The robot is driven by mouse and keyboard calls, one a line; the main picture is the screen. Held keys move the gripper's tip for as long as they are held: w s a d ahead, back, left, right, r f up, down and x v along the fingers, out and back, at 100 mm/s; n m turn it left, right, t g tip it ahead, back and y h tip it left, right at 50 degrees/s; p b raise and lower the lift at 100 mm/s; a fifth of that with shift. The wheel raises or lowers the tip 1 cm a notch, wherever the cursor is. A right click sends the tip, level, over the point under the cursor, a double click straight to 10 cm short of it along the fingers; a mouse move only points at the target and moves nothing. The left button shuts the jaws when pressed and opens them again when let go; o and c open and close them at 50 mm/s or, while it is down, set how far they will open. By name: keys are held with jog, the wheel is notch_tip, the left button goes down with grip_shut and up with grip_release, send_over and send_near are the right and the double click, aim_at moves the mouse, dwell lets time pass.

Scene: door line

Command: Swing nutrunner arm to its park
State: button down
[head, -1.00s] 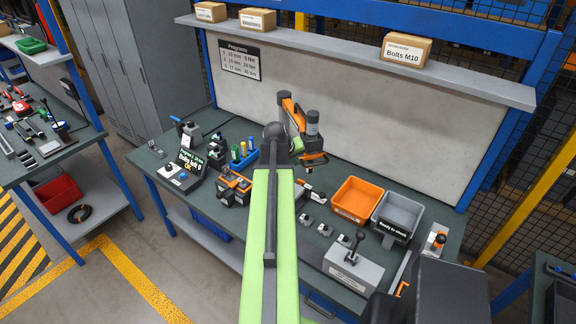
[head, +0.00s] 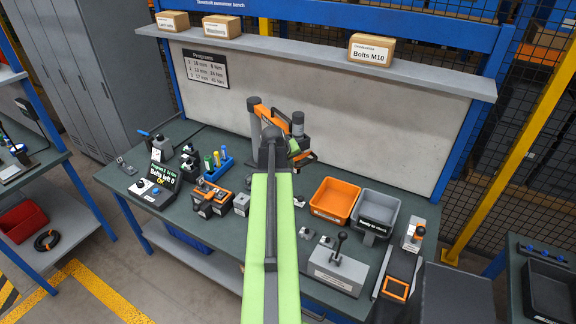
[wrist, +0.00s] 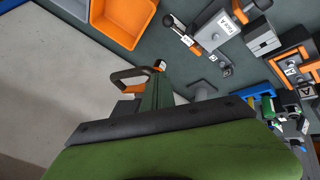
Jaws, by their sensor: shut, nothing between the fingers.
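The nutrunner arm (head: 272,116) is orange with a grey post and stands over the back of the bench, just left of its middle. Its grey cylindrical tool (head: 298,124) hangs at its right end, with orange parts low beside it. In the head view my green arm reaches up to it and hides part of it. In the wrist view my gripper (wrist: 158,94) shows as dark green fingers, shut with nothing between them. An orange and black loop handle (wrist: 130,78) is just left of the fingers; I cannot tell whether they touch.
An orange bin (head: 335,199) and a grey bin (head: 378,211) stand right of the nutrunner. A grey box with a lever (head: 338,268) is at the front. A display (head: 154,186) and a blue holder (head: 219,167) are to the left. A shelf (head: 310,60) with cartons runs above the back panel (head: 390,125).

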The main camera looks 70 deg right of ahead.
jog(key=shift+w+a, duration=0.15)
jog(key=shift+w, duration=0.05)
jog(key=w+a+f+p+v, duration=0.1)
jog(key=p+v, duration=0.8)
jog(key=v, duration=0.3)
jog(key=shift+a, duration=0.55)
jog(key=shift+r, duration=0.1)
